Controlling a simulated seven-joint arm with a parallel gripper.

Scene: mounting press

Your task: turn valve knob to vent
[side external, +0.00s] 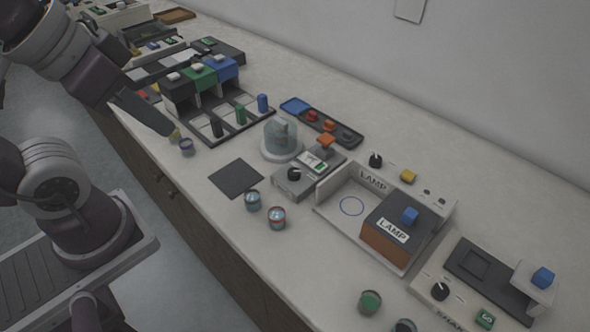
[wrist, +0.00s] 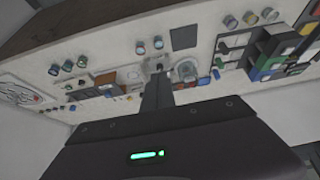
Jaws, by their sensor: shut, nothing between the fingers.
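The chamber also shows in the wrist view (wrist: 187,72), with the unit partly behind my fingers. My gripper (side external: 168,131) is shut and empty, above the bench's front edge, left of and apart from the unit. In the wrist view my gripper (wrist: 158,80) points toward the bench.
A dark mat (side external: 236,178) and several small jars (side external: 253,201) lie in front of the unit. A lamp box (side external: 395,232) stands to its right, with another knob (side external: 375,160). A rack with coloured blocks (side external: 200,80) stands at the left, near my gripper.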

